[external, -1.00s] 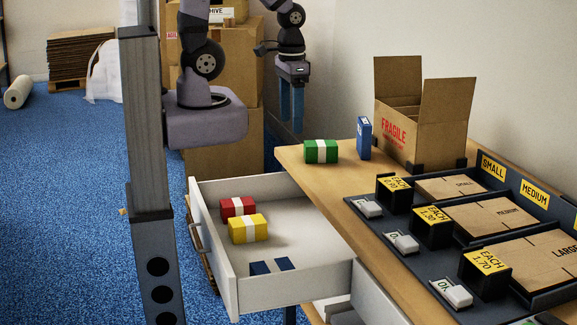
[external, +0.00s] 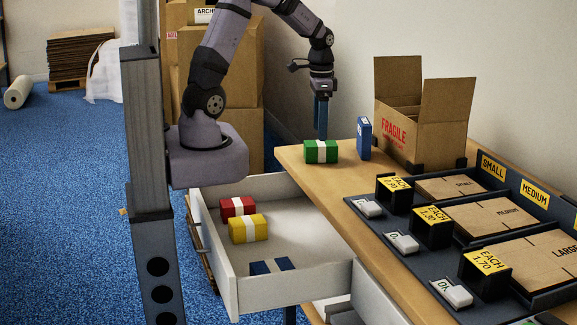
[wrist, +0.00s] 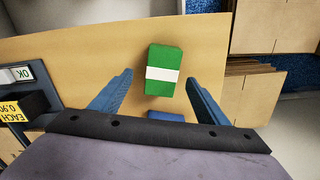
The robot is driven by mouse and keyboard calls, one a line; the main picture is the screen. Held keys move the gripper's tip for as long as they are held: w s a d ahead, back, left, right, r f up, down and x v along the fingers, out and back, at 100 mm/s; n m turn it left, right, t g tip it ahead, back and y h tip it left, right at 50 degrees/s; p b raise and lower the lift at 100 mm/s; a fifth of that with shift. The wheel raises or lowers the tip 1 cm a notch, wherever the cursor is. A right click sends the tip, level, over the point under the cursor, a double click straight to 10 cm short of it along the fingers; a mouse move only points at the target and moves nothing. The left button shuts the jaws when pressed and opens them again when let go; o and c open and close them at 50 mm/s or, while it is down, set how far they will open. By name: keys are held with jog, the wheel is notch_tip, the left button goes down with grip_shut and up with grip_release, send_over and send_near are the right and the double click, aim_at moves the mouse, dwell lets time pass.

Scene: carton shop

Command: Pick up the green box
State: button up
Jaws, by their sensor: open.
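The green box (external: 321,151) with a white band lies on the wooden table near its far left corner. In the wrist view the green box (wrist: 164,71) lies ahead of the fingers, about midway between them. My gripper (external: 321,136) points down, just above or behind the green box; its exact height over the box is hard to tell. In the wrist view my gripper (wrist: 160,84) is open, with blue fingers spread to either side and nothing held between them.
A blue box (external: 364,138) stands upright right of the green box, before an open FRAGILE carton (external: 425,135). An open drawer (external: 295,290) holds red (external: 238,207), yellow (external: 248,228) and blue boxes (external: 270,266). Signs and flat cartons fill the table's right side.

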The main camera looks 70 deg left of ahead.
aim_at(319, 143)
jog(key=shift+s+a+f+p, duration=0.1)
jog(key=shift+a+f+p, duration=0.1)
jog(key=shift+f, duration=1.65)
jog(key=shift+s+a+f+p, duration=0.1)
jog(key=shift+f+p, duration=0.1)
jog(key=shift+f, duration=1.6)
jog(key=shift+w, duration=0.1)
jog(key=c, duration=1.2)
